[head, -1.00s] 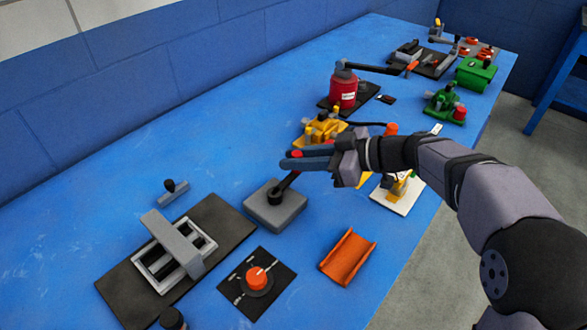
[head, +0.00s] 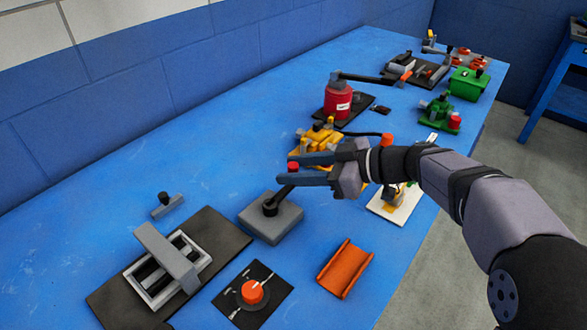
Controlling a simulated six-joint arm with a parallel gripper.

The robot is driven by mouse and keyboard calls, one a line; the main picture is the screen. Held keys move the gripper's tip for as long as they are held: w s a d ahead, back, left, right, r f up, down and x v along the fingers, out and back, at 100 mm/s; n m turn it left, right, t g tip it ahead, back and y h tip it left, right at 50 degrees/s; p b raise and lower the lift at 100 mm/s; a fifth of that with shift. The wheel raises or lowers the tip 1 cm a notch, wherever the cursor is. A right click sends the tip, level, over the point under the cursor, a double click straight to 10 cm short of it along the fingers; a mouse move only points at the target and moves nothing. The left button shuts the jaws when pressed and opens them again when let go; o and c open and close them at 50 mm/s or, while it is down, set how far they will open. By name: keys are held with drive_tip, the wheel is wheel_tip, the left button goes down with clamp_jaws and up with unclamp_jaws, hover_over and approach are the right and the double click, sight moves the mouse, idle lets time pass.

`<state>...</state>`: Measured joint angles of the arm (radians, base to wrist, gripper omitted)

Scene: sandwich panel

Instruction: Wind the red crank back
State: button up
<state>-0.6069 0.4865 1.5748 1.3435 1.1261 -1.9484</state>
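The red knob shows between the fingertips, and the lower finger hides part of the lever. I cannot tell whether either finger touches the knob.
A yellow device (head: 318,150) and a white-based device (head: 400,206) sit close to my gripper. An orange trough (head: 346,268), an orange dial (head: 252,292) and a grey sliding frame (head: 165,258) are nearer. The blue table (head: 215,130) is clear at back left.

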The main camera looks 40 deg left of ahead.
drive_tip(key=v, duration=0.6)
drive_tip(key=shift+d+b, duration=0.3)
drive_tip(key=shift+b, duration=0.05)
drive_tip(key=shift+w+r, duration=0.1)
drive_tip(key=shift+r, duration=0.05)
